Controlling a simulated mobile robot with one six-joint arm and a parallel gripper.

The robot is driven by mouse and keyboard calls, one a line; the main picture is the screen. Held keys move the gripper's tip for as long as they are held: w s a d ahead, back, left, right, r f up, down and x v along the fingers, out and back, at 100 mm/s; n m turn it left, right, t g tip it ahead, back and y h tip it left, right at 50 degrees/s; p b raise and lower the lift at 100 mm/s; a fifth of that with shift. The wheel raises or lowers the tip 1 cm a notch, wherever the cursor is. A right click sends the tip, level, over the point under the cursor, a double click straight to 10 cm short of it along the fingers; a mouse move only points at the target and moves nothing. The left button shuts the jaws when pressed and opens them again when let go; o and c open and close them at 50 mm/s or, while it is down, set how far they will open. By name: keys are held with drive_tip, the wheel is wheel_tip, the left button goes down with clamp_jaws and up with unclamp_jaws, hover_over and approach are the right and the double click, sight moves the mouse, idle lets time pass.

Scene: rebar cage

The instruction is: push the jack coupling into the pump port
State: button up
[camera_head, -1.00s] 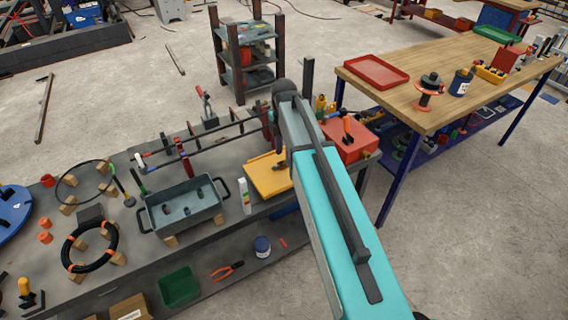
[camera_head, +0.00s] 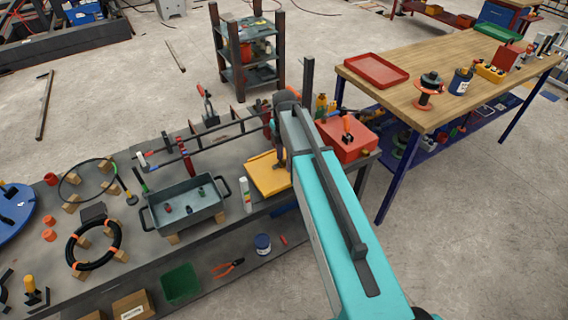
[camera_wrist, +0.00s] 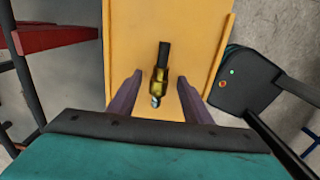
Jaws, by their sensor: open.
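A brass coupling (camera_wrist: 158,80) with a black stem or hose end and a silvery tip lies over the yellow tray (camera_wrist: 190,35) in the wrist view; I take it to be the jack coupling. My gripper (camera_wrist: 159,76) is open, with one finger on either side of the coupling and visible gaps to both. In the head view my gripper (camera_head: 279,158) is over the yellow tray (camera_head: 262,178) on the bench, and my arm partly hides it. I cannot make out whether the coupling touches the tray. I cannot identify the pump port in either view.
A red box (camera_head: 347,143) stands right of the yellow tray. A grey handled tray (camera_head: 160,215) with small parts is to its left. A rebar frame (camera_head: 225,135) lies behind. A dark box with red and green lights (camera_wrist: 245,80) is right in the wrist view.

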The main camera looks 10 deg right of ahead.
drive_tip(key=shift+c, duration=0.3)
clamp_jaws()
drive_tip(key=shift+r, duration=0.1)
drive_tip(key=shift+r+b, duration=0.95)
drive_tip(key=shift+r, duration=0.6)
drive_tip(key=s+d+r+b, duration=0.1)
drive_tip(key=s+d+b, duration=0.1)
drive_tip(key=s, duration=0.5)
drive_tip(key=s+d+b, duration=0.2)
drive_tip(key=s+d, duration=0.1)
drive_tip(key=s, duration=0.5)
drive_tip(key=shift+d+r, duration=0.3)
drive_tip(key=shift+r, duration=0.05)
drive_tip(key=m, duration=1.6)
approach(285, 160)
drive_tip(key=s, duration=0.2)
drive_tip(key=s+f+b, duration=0.1)
drive_tip(key=s, duration=0.1)
drive_tip(key=shift+s+a+f, duration=0.1)
drive_tip(key=shift+a, duration=0.1)
